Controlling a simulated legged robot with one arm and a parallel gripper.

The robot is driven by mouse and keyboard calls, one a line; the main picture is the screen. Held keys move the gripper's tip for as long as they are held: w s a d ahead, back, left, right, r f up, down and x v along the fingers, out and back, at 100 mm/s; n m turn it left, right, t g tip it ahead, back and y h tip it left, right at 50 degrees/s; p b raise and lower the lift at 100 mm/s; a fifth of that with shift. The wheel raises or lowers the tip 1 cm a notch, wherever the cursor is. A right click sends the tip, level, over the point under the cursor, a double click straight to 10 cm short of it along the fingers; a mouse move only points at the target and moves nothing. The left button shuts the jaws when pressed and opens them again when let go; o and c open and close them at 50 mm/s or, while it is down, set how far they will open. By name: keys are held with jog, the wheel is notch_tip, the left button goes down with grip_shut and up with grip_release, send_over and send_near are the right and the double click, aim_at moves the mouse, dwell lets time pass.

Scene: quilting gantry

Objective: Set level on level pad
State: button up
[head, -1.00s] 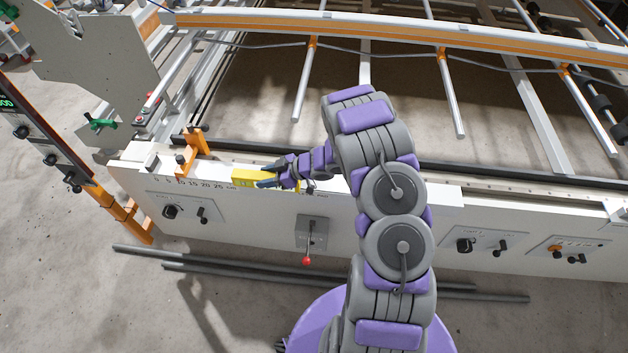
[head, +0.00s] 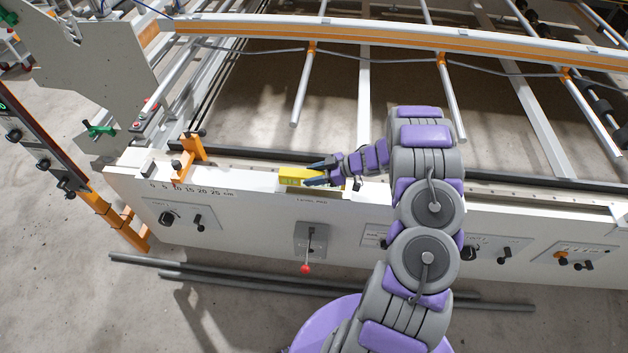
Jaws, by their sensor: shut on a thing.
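The yellow level (head: 297,177) is a short block with a pale window on its front. My gripper (head: 316,177) is shut on its right part and comes in from the right. The level is over the front rail of the machine, above the label that seems to read "LEVEL PAD". The level pad (head: 309,191) is mostly hidden under the level and gripper; only a thin strip shows. I cannot tell whether the level touches the pad.
An orange clamp (head: 191,155) stands on the rail to the left, beside a printed centimetre scale (head: 190,188). A red-knobbed lever (head: 306,267) hangs from the front panel below. The orange-striped beam (head: 390,38) crosses behind. Dark rods (head: 200,270) lie on the floor.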

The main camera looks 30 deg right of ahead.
notch_tip(320, 180, down, 3)
jog(key=shift+r+b, duration=0.2)
jog(key=shift+b, duration=0.15)
jog(key=o, duration=1.2)
jog(key=shift+o, duration=0.2)
